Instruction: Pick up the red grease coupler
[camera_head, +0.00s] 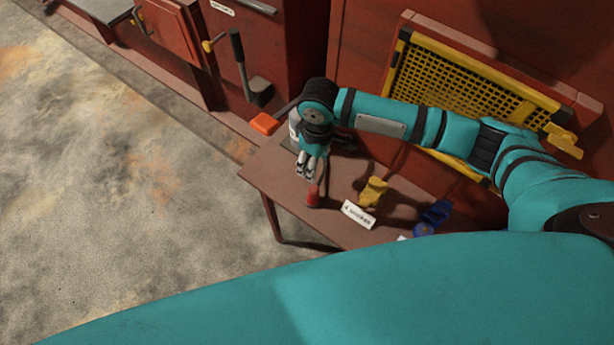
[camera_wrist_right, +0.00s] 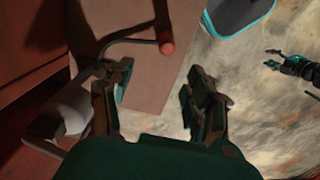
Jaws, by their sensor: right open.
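The red grease coupler (camera_head: 313,197) stands near the front left edge of a small brown table in the head view. In the right wrist view the red coupler (camera_wrist_right: 166,40) shows beyond the fingers, with a grey hose beside it. My right gripper (camera_head: 306,172) is just behind and above it in the head view, apart from it. In the right wrist view my right gripper (camera_wrist_right: 158,88) has its fingers wide apart with nothing between them. My left gripper (camera_wrist_right: 269,58) shows at the right of the wrist view over the floor, fingers spread and empty.
The brown table (camera_head: 275,185) also carries a yellow coupler (camera_head: 373,190), a blue coupler (camera_head: 428,222) and a white label (camera_head: 358,214). A yellow mesh guard (camera_head: 460,80) is on the red machine behind. An orange block (camera_head: 264,123) lies left of the table. Open floor lies left.

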